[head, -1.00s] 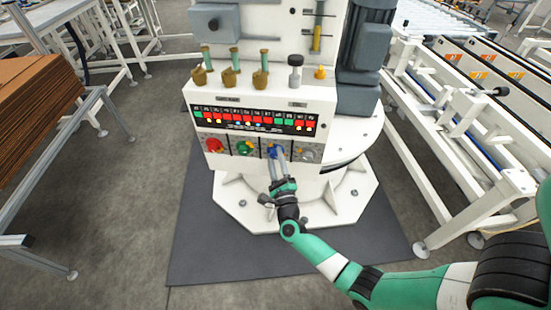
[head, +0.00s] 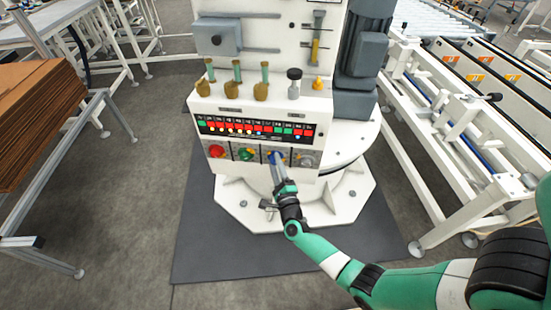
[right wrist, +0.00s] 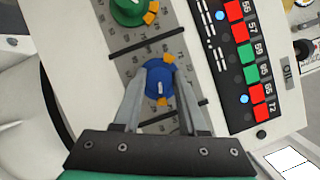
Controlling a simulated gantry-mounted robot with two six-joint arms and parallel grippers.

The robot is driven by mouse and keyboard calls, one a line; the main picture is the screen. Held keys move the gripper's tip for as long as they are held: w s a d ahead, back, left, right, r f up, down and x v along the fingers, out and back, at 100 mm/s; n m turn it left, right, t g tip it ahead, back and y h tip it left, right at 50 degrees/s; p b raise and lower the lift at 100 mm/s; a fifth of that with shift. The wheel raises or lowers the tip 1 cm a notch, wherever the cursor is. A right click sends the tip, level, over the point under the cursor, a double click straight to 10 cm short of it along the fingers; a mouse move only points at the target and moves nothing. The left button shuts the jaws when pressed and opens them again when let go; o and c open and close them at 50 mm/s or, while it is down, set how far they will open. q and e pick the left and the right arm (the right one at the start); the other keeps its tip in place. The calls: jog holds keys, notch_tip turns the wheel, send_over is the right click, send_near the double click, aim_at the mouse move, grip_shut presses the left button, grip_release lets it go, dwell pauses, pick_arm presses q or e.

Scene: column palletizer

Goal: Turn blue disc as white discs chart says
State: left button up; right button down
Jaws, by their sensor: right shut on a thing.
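The blue disc (head: 272,156) is a round knob on the white machine's front panel, third in a row of discs. In the right wrist view the blue disc (right wrist: 158,88) has a short white mark and orange tabs at its upper and lower edges, over a grey scale. My right gripper (head: 276,163) is shut on it, one finger on each side; it also shows in the right wrist view (right wrist: 161,76). Above the discs is a chart (head: 258,129) of numbered red and green cells with small lamps. My left gripper is not in view.
A red disc (head: 217,151), a green disc (head: 246,154) and a grey disc (head: 305,158) share the panel. Bottle-like fittings (head: 237,89) stand on the ledge above. A white conveyor (head: 440,150) is at right, stacked brown cardboard (head: 38,115) at left. Floor is free in front.

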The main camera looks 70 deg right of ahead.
jog(key=shift+r+n+g+y+p, duration=0.1)
jog(key=shift+n+g+y+p, duration=0.35)
jog(key=shift+n+p, duration=1.15)
jog(key=shift+c, duration=2.3)
grip_release()
